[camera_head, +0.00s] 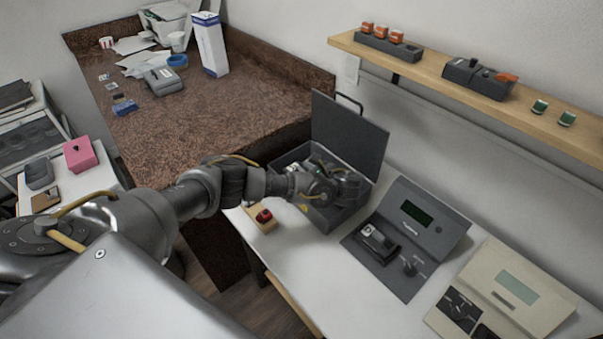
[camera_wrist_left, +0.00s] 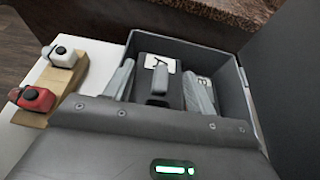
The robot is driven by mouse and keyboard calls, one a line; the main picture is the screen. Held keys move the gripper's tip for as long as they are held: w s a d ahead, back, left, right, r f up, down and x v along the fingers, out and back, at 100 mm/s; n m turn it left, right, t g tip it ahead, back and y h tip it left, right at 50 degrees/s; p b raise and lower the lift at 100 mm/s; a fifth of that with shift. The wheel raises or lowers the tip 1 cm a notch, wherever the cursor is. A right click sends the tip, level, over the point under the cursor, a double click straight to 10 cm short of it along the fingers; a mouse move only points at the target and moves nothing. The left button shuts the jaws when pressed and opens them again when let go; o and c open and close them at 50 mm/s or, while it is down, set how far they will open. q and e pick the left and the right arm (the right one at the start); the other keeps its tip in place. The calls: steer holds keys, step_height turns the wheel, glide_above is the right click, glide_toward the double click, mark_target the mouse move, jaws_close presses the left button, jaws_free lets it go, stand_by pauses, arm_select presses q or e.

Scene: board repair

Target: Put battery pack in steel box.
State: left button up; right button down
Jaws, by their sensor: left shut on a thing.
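The steel box (camera_head: 280,163) stands on the white bench with its dark lid (camera_head: 350,131) open. My left gripper (camera_head: 320,190) is over the box opening. In the left wrist view, the fingers of my left gripper (camera_wrist_left: 160,88) are shut on a dark block with a white label and a raised grip, which I take as the battery pack (camera_wrist_left: 150,72). It is within the outline of the steel box (camera_wrist_left: 185,48). The gripper hides its lower part, so I cannot tell whether it touches the box floor. My right gripper is out of view.
A wooden block (camera_wrist_left: 75,80) with a white and a red part stands beside the box. Right of the box are a dark console (camera_head: 415,220) and a beige device (camera_head: 510,285). A shelf (camera_head: 450,100) runs above. A brown counter (camera_head: 190,110) lies behind left.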

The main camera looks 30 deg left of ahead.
arm_select(q)
steer(key=shift+s, duration=0.1)
steer(key=shift+f, duration=0.55)
steer(key=o, duration=1.3)
steer(key=shift+f, duration=0.1)
